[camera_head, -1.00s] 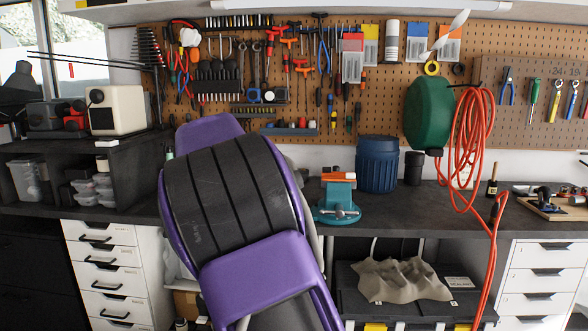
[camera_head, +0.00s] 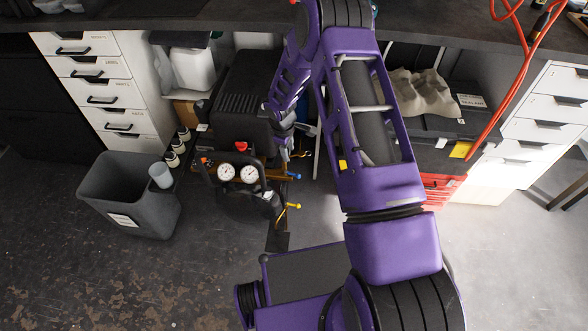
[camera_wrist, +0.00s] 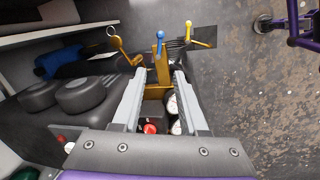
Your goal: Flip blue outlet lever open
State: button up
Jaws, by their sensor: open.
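A small blue lever (camera_head: 294,175) sits on the brass outlet fitting beside a black compressor (camera_head: 238,110). In the wrist view the blue lever (camera_wrist: 160,36) stands at the end of a brass pipe, beyond my fingertips. A yellow lever (camera_head: 293,206) lies near it and shows to its right in the wrist view (camera_wrist: 199,42). My gripper (camera_wrist: 162,76) is open, its two grey fingers on either side of the brass fitting as seen, with nothing held. In the head view my gripper (camera_head: 285,145) is partly hidden at the compressor's right side.
Two pressure gauges (camera_head: 238,173) and a red knob (camera_head: 242,147) are on the compressor's front. A grey bin (camera_head: 130,195) stands at left, a white drawer unit (camera_head: 100,90) behind it. The workbench (camera_head: 180,15) is above. Floor in front is partly clear.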

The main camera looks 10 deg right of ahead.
aim_at(292, 174)
jog(key=f, duration=0.5)
jog(key=w+d+f+b, duration=0.1)
jog(key=f, duration=0.3)
jog(key=w+f+b, duration=0.1)
jog(key=f, duration=0.4)
jog(key=shift+w+d+f, duration=0.25)
jog(key=shift+d+f, duration=0.05)
grip_shut()
